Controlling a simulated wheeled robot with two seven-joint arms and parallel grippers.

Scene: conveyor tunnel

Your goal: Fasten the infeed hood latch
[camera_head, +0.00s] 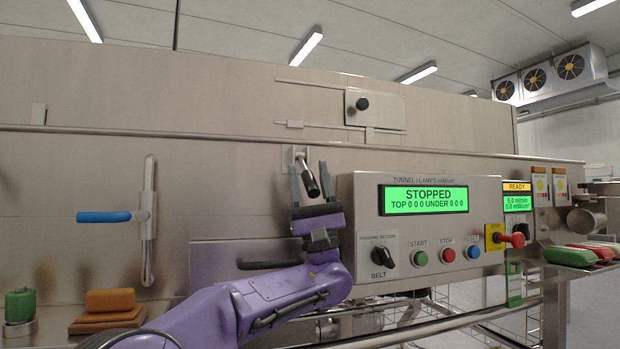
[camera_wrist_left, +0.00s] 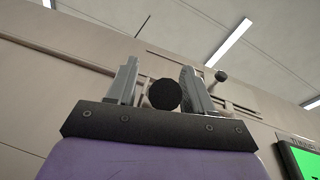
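A latch lever with a black grip (camera_head: 311,184) hangs from a small bracket (camera_head: 300,155) on the steel hood front, left of the control box. I take it for the hood latch. My left gripper (camera_head: 308,165) points up at it with its fingers apart, one on each side of the grip. In the left wrist view the round black grip end (camera_wrist_left: 164,94) shows between the fingers of my gripper (camera_wrist_left: 159,67), nearer the right finger. A gap shows on its left; contact on its right is unclear. My right gripper is not in view.
The control box (camera_head: 425,246), reading STOPPED, juts out right of my gripper. A red knob (camera_head: 517,240) sits further right. A blue handle (camera_head: 104,217) sticks out at left. A black knob (camera_head: 362,104) on a plate is above. Brown blocks (camera_head: 109,301) lie at lower left.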

